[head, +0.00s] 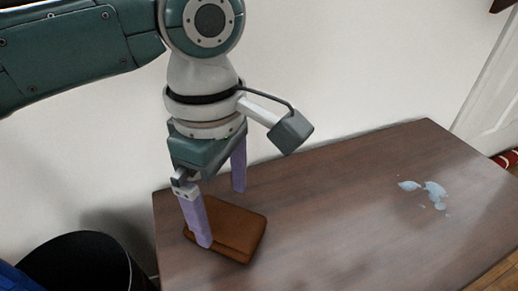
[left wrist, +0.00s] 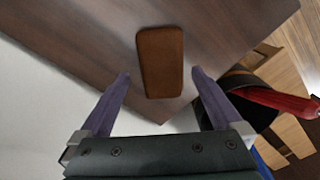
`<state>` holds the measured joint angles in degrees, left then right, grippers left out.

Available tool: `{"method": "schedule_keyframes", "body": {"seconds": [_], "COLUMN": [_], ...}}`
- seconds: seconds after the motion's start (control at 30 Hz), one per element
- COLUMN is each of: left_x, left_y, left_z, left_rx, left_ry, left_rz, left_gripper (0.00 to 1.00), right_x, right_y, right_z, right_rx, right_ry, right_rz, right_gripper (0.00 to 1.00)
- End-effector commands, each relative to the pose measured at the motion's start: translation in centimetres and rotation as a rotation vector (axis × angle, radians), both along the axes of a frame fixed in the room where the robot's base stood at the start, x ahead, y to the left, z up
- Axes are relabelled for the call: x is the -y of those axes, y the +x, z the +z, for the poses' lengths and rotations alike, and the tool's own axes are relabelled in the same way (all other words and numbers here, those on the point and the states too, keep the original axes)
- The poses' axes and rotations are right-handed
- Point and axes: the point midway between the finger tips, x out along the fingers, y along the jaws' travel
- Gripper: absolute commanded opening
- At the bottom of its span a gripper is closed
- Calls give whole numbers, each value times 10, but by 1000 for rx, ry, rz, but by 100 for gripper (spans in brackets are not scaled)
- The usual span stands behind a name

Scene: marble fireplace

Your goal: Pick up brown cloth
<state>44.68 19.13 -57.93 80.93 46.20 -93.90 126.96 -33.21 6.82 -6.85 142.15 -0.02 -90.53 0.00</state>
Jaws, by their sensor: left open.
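The brown cloth (head: 238,232) is a folded, flat rectangle lying on the dark wooden table near its left end. In the left wrist view the cloth (left wrist: 161,62) lies ahead of the fingers, roughly midway between their lines. My left gripper (head: 222,218) is open above the cloth, pointing down, with one finger in front of the cloth and the other behind it in the head view. The front finger hides a part of the cloth. I cannot tell how far above the cloth the fingertips are. My right gripper is not in view.
The table (head: 330,215) is mostly bare, with a pale blue spill-like patch (head: 428,193) on its right part. A black bin (head: 78,265) stands on the left beside the table. A white wall (head: 340,70) rises behind the table.

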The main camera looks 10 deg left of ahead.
Motion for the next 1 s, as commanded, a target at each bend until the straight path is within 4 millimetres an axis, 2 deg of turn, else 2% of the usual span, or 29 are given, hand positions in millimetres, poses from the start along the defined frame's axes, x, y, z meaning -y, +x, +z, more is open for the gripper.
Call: {"method": "schedule_keyframes", "body": {"seconds": [0.03,0.2,0.47,1.0], "left_x": [-1,-1,-1,0], "left_y": [-1,-2,-2,-2], "left_z": [-14,-39,-39,-39], "left_rx": [0,1,1,1], "left_ry": [2,2,2,1], "left_rz": [-1,0,-1,-2], "left_gripper": [100,100,100,42], "right_x": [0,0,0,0], "right_y": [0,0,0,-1], "right_z": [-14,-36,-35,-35], "right_rx": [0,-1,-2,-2], "right_ry": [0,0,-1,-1], "right_rz": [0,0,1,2], "right_gripper": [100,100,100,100]}}
